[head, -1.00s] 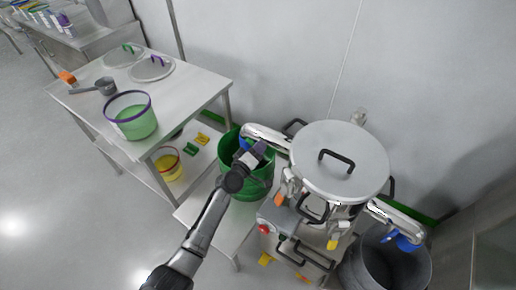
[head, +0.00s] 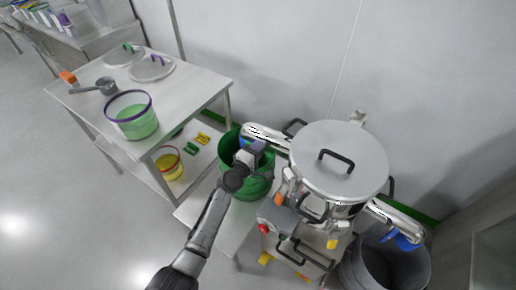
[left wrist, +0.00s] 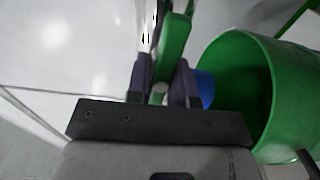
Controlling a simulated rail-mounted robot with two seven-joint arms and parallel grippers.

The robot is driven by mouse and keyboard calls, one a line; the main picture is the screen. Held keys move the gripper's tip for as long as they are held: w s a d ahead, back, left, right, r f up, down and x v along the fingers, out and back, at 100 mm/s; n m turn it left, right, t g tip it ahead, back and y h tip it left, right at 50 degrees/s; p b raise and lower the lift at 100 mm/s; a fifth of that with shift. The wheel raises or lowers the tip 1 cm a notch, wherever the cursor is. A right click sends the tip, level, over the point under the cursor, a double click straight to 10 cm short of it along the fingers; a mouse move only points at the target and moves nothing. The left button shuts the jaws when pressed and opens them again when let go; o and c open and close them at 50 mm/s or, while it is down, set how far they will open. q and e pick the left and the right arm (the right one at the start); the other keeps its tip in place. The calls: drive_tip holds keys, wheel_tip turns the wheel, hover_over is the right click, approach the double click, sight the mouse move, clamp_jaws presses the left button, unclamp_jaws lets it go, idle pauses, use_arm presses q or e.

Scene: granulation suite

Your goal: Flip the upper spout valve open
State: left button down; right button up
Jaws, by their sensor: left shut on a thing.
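The steel vessel (head: 335,185) with a lidded top has one spout (head: 268,131) on its left, above a green bucket (head: 258,188). A second spout (head: 398,217) is on its right, with blue parts at its end, above a grey bin. My left gripper (head: 249,153) is at the outer end of the left spout. In the left wrist view, its two dark fingers (left wrist: 161,85) are shut on a green lever (left wrist: 175,42), which stands between them. The valve body behind the lever is mostly hidden. My right gripper is out of view.
The green bucket also fills the right of the left wrist view (left wrist: 245,85). The grey bin (head: 360,265) stands at the lower right. A steel table (head: 190,95) at left holds a purple-rimmed bucket (head: 132,118), lids and a scoop.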

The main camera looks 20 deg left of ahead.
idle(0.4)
use_arm(q)
drive_tip(key=c, duration=1)
unclamp_jaws()
drive_tip(key=p+v, duration=0.2)
drive_tip(key=v, duration=1.1)
drive_tip(key=shift+s+a+p, duration=0.15)
drive_tip(key=shift+s+p, duration=0.25)
